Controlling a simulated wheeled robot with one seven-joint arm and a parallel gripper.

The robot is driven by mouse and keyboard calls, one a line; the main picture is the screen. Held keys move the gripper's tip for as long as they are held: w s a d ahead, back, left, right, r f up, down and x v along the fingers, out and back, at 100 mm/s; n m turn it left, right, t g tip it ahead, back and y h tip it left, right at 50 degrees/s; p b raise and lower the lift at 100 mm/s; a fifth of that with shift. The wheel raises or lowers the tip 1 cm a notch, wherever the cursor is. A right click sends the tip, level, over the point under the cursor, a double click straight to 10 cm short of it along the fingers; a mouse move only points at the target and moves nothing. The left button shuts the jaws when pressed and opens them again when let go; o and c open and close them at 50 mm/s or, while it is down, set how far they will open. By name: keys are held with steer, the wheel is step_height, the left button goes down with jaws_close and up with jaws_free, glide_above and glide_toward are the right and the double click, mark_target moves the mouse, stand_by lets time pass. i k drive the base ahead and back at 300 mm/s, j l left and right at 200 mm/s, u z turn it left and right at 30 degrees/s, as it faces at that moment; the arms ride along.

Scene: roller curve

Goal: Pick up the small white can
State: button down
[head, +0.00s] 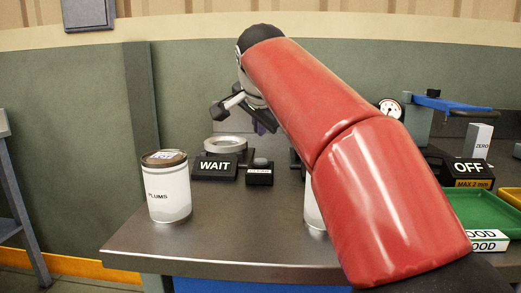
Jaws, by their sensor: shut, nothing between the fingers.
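A white can (170,196) marked "PLUMS" stands upright on the left of the grey bench, with a brownish top rim and a small label on its lid. A second white object (313,210) stands near the bench's middle; my red arm hides most of it, so I cannot tell its full shape or size. My gripper (258,118) is raised above the back of the bench, partly hidden by my arm. It is shut and empty, well above and apart from both white objects.
A black "WAIT" sign (214,166) sits before a round metal ring (226,144), beside a small dark block (260,174). At right are a dial gauge (390,108), an "OFF" box (468,170) and a green tray (482,211). The bench's front middle is clear.

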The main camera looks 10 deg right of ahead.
mark_target(165, 174)
steer(key=k+j, duration=0.15)
steer(key=k, duration=0.35)
steer(key=k+j, duration=0.15)
steer(key=k, duration=0.35)
